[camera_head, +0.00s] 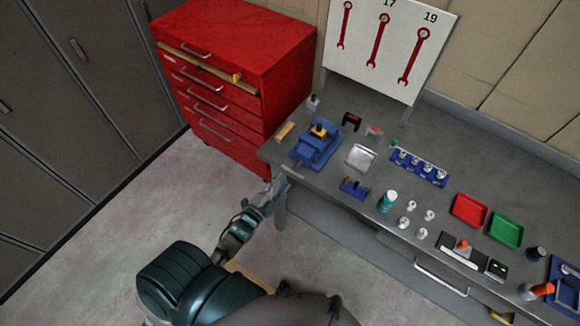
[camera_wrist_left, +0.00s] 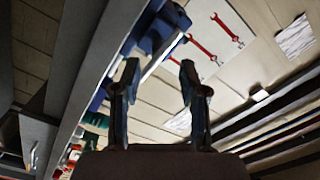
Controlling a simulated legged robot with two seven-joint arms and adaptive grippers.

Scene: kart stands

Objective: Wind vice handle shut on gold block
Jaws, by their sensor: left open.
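The blue vice (camera_head: 314,150) stands on the grey bench near its left end, with the small gold block (camera_head: 320,130) at its jaws. I cannot tell whether the jaws touch the block. A thin grey handle (camera_head: 291,171) shows at the vice's front end, by the bench edge. My left gripper (camera_head: 276,189) is open and empty, just below and in front of the handle. In the left wrist view its two fingers (camera_wrist_left: 158,72) stand apart, with blue vice parts (camera_wrist_left: 150,32) beyond them. My right gripper is not in view.
The bench edge (camera_wrist_left: 85,75) runs close beside the left gripper. A red drawer cabinet (camera_head: 235,70) stands left of the bench. A metal tray (camera_head: 360,158) and a small blue holder (camera_head: 353,188) lie right of the vice. The floor in front is clear.

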